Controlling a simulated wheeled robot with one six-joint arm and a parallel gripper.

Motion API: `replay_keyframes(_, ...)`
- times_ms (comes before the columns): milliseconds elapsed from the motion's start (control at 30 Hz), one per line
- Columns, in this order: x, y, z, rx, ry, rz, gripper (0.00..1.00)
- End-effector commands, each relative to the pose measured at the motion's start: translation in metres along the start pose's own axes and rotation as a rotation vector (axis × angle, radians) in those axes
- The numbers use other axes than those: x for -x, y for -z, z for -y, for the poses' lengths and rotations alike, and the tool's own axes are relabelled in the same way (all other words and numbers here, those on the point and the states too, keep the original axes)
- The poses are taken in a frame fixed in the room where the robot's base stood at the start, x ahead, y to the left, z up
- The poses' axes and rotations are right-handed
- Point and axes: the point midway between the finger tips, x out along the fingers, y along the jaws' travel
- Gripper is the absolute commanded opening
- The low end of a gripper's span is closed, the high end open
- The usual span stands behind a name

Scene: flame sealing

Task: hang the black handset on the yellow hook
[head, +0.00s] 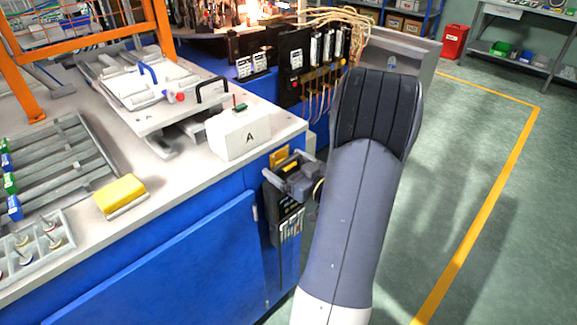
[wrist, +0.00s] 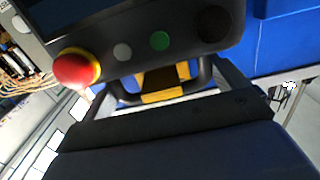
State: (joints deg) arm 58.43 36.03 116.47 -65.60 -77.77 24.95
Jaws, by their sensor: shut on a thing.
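The black handset (head: 287,222) hangs below my gripper (head: 296,182), beside the blue cabinet's side in the head view. In the wrist view the handset (wrist: 135,32) fills the top, with a screen edge, a red stop knob on a yellow ring, and white, green and black buttons. My gripper is shut on its black loop handle (wrist: 207,75). The yellow hook (head: 280,156) is on the cabinet's side, right by the gripper. In the wrist view the yellow hook (wrist: 163,97) shows inside the handle loop. I cannot tell whether the handle rests on it.
The blue cabinet (head: 180,262) has a white top. Wiring and black modules (head: 300,60) are behind. The green floor (head: 470,190) to the right is clear.

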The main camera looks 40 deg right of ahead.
Motion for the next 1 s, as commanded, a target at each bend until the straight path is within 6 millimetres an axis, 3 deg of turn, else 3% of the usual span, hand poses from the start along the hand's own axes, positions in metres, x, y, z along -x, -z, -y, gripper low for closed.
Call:
replay_keyframes(433, -0.001, 0.003, 0.000, 0.004, 0.001, -0.008, 0.23)
replay_keyframes(467, -0.001, 0.003, 0.000, 0.004, 0.001, -0.008, 0.96)
replay_keyframes(500, -0.001, 0.003, 0.000, 0.004, 0.001, -0.007, 0.99)
replay_keyframes(800, 0.002, 0.000, 0.000, 0.001, 0.000, 0.000, 1.00)
replay_keyframes(1000, 0.025, 0.000, -0.001, 0.002, -0.004, -0.002, 1.00)
